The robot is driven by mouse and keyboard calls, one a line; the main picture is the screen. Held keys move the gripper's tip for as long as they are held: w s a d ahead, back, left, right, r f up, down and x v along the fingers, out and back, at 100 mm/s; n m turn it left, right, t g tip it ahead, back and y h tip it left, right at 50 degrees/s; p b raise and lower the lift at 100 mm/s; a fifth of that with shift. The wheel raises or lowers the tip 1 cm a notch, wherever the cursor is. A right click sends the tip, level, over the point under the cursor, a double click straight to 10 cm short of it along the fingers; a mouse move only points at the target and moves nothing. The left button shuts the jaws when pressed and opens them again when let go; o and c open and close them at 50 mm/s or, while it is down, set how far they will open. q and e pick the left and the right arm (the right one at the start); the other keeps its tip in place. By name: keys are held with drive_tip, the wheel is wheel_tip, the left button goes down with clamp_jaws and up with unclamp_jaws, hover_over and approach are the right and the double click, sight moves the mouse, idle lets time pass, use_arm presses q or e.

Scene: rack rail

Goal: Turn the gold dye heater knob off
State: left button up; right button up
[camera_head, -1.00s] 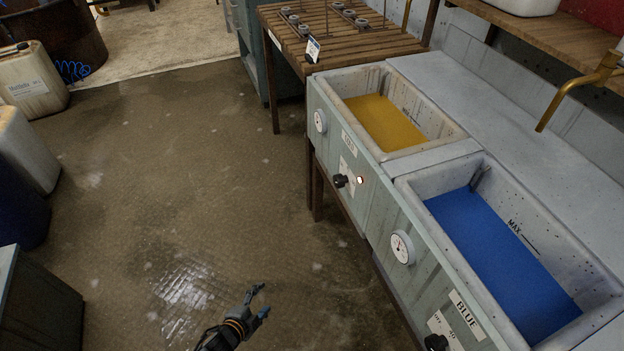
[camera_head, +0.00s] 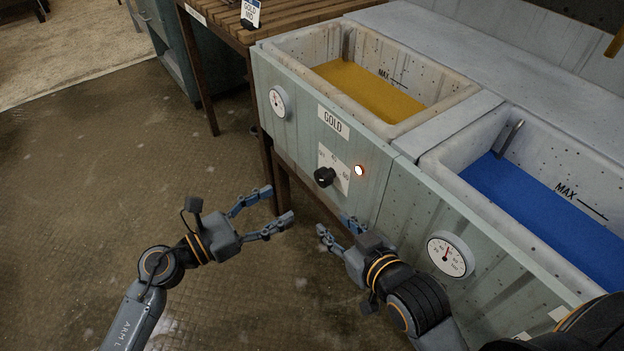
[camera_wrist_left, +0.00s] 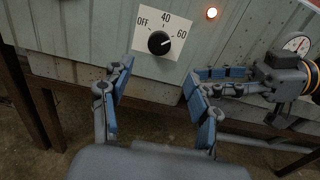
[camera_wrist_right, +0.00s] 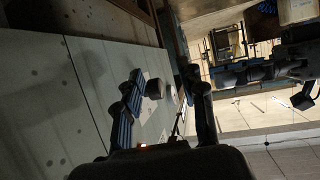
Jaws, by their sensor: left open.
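The gold dye heater knob (camera_head: 324,177) is a black round knob on a white dial plate on the front of the gold vat (camera_head: 380,180). In the left wrist view the knob (camera_wrist_left: 158,42) has its white mark pointing toward 60, away from OFF. The orange-white indicator light (camera_head: 359,170) beside it is lit. My left gripper (camera_head: 280,204) is open and empty, in front of and below-left of the knob, apart from it. My right gripper (camera_head: 333,225) is open and empty below the knob, close to the left gripper; it also shows in the left wrist view (camera_wrist_left: 222,82).
A gauge (camera_head: 279,102) sits left on the gold vat. The blue vat (camera_head: 455,165), with its own gauge (camera_head: 450,255), stands to the right. A slatted wooden table (camera_head: 290,15) is behind. The floor (camera_head: 90,200) at left is clear.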

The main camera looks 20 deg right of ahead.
sight(319, 181)
use_arm(q)
drive_tip(key=x, duration=1)
drive_tip(key=shift+w+f+b, duration=0.1)
drive_tip(key=shift+b, duration=0.25)
drive_tip(key=shift+w+d, duration=0.2)
drive_tip(key=shift+d, duration=0.4)
use_arm(e)
drive_tip(key=shift+w+a+r+t, duration=0.25)
drive_tip(key=shift+w+r+t, duration=0.25)
drive_tip(key=shift+r, duration=0.3)
drive_tip(key=shift+w+a+r+t, duration=0.2)
drive_tip(key=shift+w+r+t, duration=0.25)
drive_tip(key=shift+r, duration=0.3)
drive_tip(key=shift+s, duration=0.1)
use_arm(q)
drive_tip(key=c, duration=1.2)
